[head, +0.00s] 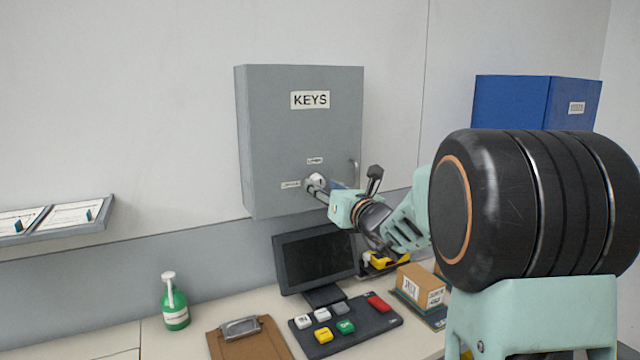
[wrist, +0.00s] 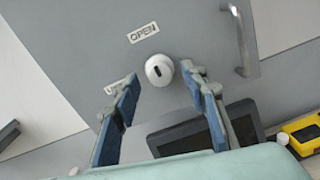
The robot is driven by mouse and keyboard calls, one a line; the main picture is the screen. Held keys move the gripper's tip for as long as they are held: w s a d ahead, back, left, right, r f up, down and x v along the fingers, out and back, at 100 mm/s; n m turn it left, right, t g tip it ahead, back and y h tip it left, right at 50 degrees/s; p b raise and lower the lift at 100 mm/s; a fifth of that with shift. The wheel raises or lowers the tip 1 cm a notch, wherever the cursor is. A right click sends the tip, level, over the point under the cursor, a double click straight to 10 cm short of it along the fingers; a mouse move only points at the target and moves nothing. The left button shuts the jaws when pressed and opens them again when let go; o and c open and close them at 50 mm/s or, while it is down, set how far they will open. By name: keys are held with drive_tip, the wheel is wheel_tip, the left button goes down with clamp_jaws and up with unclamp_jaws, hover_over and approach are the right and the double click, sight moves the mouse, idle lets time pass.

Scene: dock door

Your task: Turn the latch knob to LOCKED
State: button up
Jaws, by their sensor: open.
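The latch knob (wrist: 159,70) is round and white with a short dark mark on its face. The mark appears to lean toward the OPEN label (wrist: 143,32) above it. A second label (wrist: 119,84) left of the knob is partly covered by a finger; its words cannot be read. The knob is on the grey KEYS cabinet (head: 300,125) on the wall; it shows small in the head view (head: 318,179). My gripper (wrist: 160,74) is open, one blue-padded fingertip on each side of the knob. Contact with the knob cannot be made out.
A metal door handle (wrist: 243,40) stands out right of the knob. Below the cabinet are a dark monitor (head: 315,260), a button panel (head: 345,327), a clipboard (head: 250,342), a green pump bottle (head: 174,305) and a cardboard box (head: 420,287). A blue cabinet (head: 512,100) hangs at right.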

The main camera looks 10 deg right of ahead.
drive_tip(key=shift+w+a, duration=0.15)
drive_tip(key=shift+w, duration=0.4)
clamp_jaws()
